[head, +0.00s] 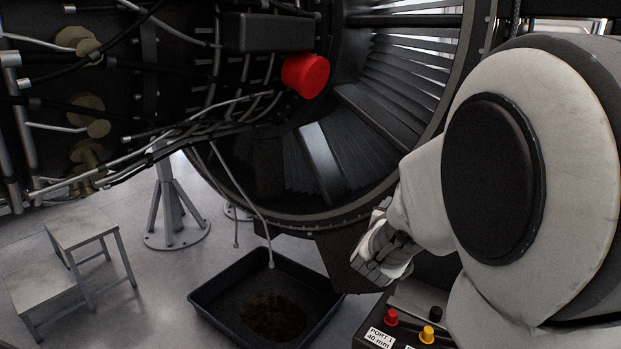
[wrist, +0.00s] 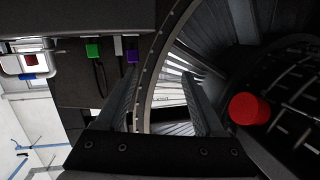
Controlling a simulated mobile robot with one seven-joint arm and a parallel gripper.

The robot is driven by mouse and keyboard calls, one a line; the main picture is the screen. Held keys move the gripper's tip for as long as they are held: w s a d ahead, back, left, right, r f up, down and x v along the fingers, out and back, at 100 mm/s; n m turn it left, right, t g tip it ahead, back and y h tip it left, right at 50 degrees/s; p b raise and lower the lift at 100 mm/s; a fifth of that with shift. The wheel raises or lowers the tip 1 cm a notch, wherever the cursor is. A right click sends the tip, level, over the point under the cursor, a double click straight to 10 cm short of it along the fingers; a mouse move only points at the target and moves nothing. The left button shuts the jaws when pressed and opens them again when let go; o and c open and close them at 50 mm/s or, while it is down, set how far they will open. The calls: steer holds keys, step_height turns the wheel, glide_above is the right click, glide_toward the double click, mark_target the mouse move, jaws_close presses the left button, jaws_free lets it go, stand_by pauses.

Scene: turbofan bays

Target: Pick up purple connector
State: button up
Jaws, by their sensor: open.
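The purple connector (wrist: 132,56) shows in the wrist view as a small purple block at the edge of a dark panel, left of the round engine opening. It sits just beyond the tip of the left finger, apart from it as far as I can tell. I cannot make it out in the head view. My gripper (wrist: 163,72) is open, with nothing between its two dark fingers. In the head view my arm fills the right side, and the fingers cannot be made out there.
A green connector (wrist: 92,50) and a pale one (wrist: 117,46) stand beside the purple one. A red cylinder (head: 305,75) sits on the engine. A dark case holds red (head: 391,317) and yellow (head: 427,334) connectors. A black tray (head: 215,315) and grey steps (head: 80,232) stand on the floor.

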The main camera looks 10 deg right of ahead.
steer(key=w+d+h, duration=0.1)
steer(key=w+d, duration=0.1)
steer(key=d, duration=0.2)
steer(key=w+d+h, duration=0.1)
steer(key=w+d, duration=0.1)
steer(key=d, duration=0.2)
steer(key=w+d+m+g+h+b, duration=0.1)
steer(key=w+d+h, duration=0.1)
steer(key=d, duration=0.2)
steer(key=shift+w+d+r, duration=0.1)
steer(key=shift+d+r, duration=0.1)
steer(key=shift+r, duration=0.15)
steer(key=shift+p+x, duration=0.3)
steer(key=shift+x, duration=2.55)
steer(key=shift+w+a, duration=0.1)
steer(key=shift+a, duration=0.05)
jaws_close()
